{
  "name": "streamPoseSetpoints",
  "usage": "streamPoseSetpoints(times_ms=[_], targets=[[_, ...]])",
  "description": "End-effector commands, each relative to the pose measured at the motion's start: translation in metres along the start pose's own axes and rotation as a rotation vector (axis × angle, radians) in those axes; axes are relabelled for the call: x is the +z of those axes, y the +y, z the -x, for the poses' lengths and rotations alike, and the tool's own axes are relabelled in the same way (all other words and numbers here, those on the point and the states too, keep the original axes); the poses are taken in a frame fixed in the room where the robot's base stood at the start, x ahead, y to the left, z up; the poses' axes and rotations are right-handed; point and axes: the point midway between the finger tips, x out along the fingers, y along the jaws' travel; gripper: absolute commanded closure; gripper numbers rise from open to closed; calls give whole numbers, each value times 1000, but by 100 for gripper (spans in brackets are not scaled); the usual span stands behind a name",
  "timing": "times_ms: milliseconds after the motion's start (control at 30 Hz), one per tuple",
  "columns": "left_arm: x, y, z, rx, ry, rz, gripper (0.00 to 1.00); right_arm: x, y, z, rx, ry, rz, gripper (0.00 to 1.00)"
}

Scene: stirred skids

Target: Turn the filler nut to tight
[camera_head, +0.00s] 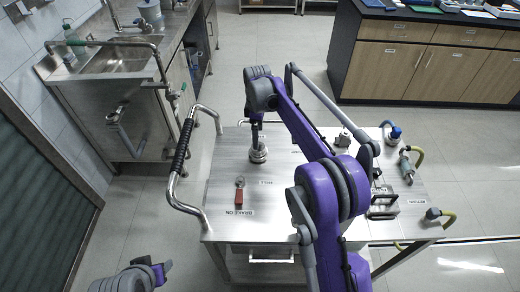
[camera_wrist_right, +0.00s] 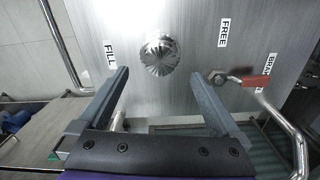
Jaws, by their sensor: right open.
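The filler nut (camera_head: 258,155) is a round silver knob standing on the metal top of a cart, below my right gripper (camera_head: 257,128) in the head view. In the right wrist view the nut (camera_wrist_right: 158,57) has a ribbed, fan-patterned face. It appears just beyond the tips of my right gripper (camera_wrist_right: 159,77), roughly centred between them. The fingers are wide open and empty, and do not appear to touch the nut. A FILL label (camera_wrist_right: 110,55) lies to its left in that view. I cannot tell the nut's tightness.
A red-handled brake lever (camera_head: 239,195) lies near the nut, beside a BRAKE ON label (camera_head: 238,212). The cart has a bent push handle (camera_head: 181,150) on its left. Hose fittings (camera_head: 407,168) stand on its right. A sink bench (camera_head: 110,62) is at the back left.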

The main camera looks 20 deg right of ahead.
Motion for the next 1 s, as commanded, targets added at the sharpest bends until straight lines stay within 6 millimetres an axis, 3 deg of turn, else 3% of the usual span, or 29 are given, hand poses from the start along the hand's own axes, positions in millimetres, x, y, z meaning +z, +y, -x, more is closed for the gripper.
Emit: streamPoseSetpoints(times_ms=[200, 400, 833, 867, 1000], targets=[[2, 0, -2, 0, -2, 0, 50, 0, 0, -44, 0, 0, 0, 0], [3, 0, -3, 0, -2, 0, 50, 0, 0, -73, 0, 0, 0, 0], [3, 0, -3, 0, -2, 0, 50, 0, 0, -85, 0, 0, 0, 0], [3, 0, -3, 0, -2, 0, 50, 0, 0, -85, 0, 0, 0, 2], [3, 0, -3, 0, -2, 0, 50, 0, 0, -85, 0, 0, 0, 27]])
